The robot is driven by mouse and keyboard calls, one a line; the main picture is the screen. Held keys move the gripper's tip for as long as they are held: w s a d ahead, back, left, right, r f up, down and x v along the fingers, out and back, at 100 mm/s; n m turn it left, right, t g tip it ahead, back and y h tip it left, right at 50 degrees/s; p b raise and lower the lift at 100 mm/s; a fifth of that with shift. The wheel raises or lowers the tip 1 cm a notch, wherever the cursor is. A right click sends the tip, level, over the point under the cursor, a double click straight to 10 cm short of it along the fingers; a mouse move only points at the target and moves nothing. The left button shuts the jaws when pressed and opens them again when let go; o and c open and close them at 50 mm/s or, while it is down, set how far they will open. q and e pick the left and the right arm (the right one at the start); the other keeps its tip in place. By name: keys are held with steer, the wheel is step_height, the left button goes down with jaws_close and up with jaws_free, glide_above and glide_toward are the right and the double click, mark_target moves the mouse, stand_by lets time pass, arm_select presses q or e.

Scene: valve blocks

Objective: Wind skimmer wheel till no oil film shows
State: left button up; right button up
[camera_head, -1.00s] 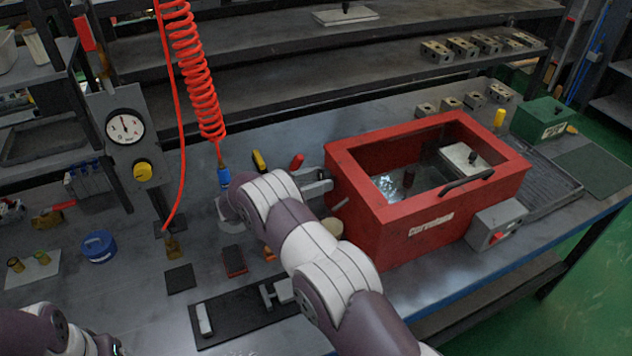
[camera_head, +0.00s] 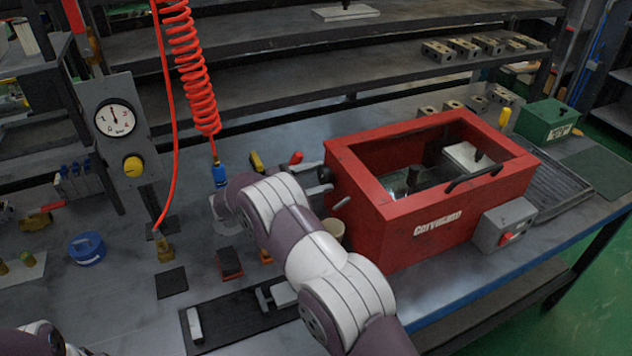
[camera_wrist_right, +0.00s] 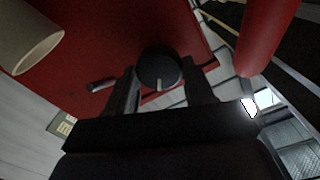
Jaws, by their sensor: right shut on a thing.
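The red open-topped tank (camera_head: 385,222) stands on the bench, with liquid visible inside. The skimmer wheel appears as a dark round knob (camera_head: 327,174) on its left wall. In the right wrist view the black knob (camera_wrist_right: 160,68) with a pale mark sits between my finger tips. My right gripper (camera_head: 318,181) is shut on this knob; it also shows in the right wrist view (camera_wrist_right: 160,85). The liquid surface (camera_head: 398,187) is partly hidden by the tank wall, and I cannot tell how much oil film is on it. My left gripper is out of view.
A short lever (camera_head: 341,203) sticks out below the knob, and a beige cup (camera_head: 333,229) stands close to the tank. A red coiled hose (camera_head: 195,75) hangs left of my right arm. A gauge panel (camera_head: 117,120) stands farther left.

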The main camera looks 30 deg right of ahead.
stand_by(0.4)
steer(key=o, duration=1)
